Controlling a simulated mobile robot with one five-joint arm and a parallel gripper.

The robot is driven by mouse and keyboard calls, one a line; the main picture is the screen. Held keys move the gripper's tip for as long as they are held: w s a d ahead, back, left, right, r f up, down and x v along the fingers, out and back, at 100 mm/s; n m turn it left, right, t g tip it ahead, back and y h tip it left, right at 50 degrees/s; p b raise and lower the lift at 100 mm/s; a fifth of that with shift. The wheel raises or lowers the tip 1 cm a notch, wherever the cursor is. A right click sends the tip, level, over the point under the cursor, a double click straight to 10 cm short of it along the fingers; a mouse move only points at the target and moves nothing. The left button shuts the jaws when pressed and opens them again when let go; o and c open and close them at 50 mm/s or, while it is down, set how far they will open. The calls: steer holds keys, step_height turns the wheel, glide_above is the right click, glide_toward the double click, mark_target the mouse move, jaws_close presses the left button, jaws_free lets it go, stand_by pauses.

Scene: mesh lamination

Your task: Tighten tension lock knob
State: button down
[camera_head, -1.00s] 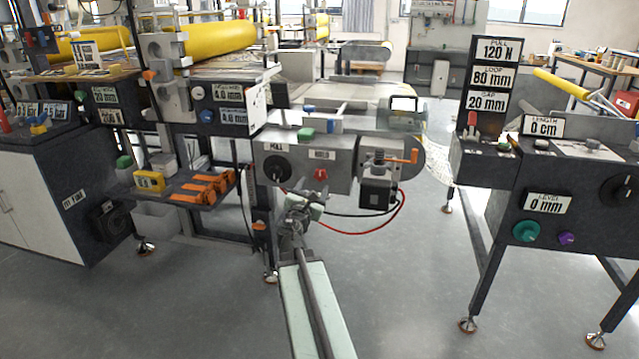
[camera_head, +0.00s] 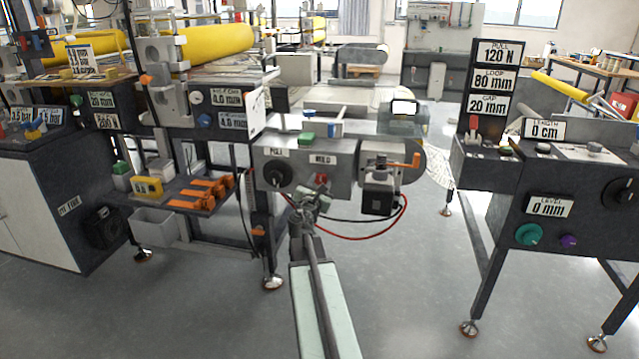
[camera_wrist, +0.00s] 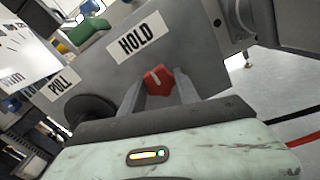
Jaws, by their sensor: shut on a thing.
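The red lobed knob (camera_wrist: 158,80) sits on the grey machine face under the "HOLD" label (camera_wrist: 138,37). In the wrist view my gripper (camera_wrist: 160,92) has its two fingers on either side of the red knob, shut on it. In the head view my gripper (camera_head: 318,192) reaches up to the machine face, and the red knob (camera_head: 321,179) shows just above it below the "HOLD" label. A black dial (camera_head: 277,173) under the "PULL" label sits to the left, apart from the gripper.
A black motor box (camera_head: 379,195) with an orange handle (camera_head: 402,163) and red and black cables stands right of the knob. A shelf with orange clamps (camera_head: 203,192) is at left. A control stand (camera_head: 548,205) is at right. Open floor lies between.

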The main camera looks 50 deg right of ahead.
steer(key=shift+a, duration=0.15)
steer(key=m, duration=0.3)
steer(key=shift+w, duration=0.1)
steer(key=m, duration=0.5)
steer(key=shift+m, duration=0.3)
steer(key=m, duration=0.4)
steer(key=shift+m, duration=2.5)
steer(key=c, duration=0.9)
jaws_free()
